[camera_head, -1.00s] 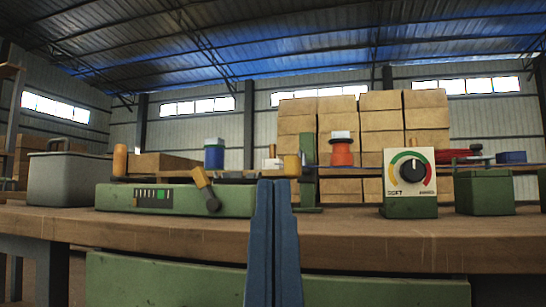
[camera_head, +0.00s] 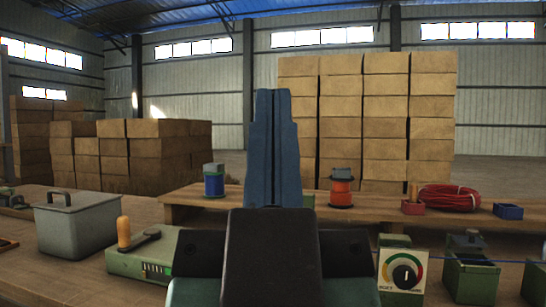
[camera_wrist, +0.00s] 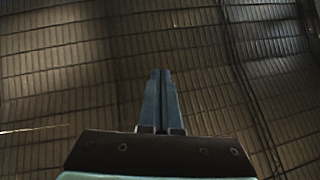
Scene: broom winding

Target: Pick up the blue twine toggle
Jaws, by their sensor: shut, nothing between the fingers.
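A blue spool (camera_head: 214,182) with a grey-green block on top stands on the raised wooden shelf at the back of the bench, left of my gripper. A small blue tray (camera_head: 508,211) lies on the same shelf at the far right. I cannot tell which blue thing, if any, is the twine toggle. My gripper (camera_head: 273,92) points upward in the head view, its two blue fingers together and empty. In the wrist view my gripper (camera_wrist: 161,72) is also shut, facing only the ribbed metal building surface. My wrist hides the middle of the bench.
A grey lidded bin (camera_head: 77,225) and a green device with an orange handle (camera_head: 124,232) stand left. An orange spool (camera_head: 341,187), red coil (camera_head: 450,198), dial box (camera_head: 402,272) and green bin (camera_head: 471,276) are right. A thin blue line runs across the right side.

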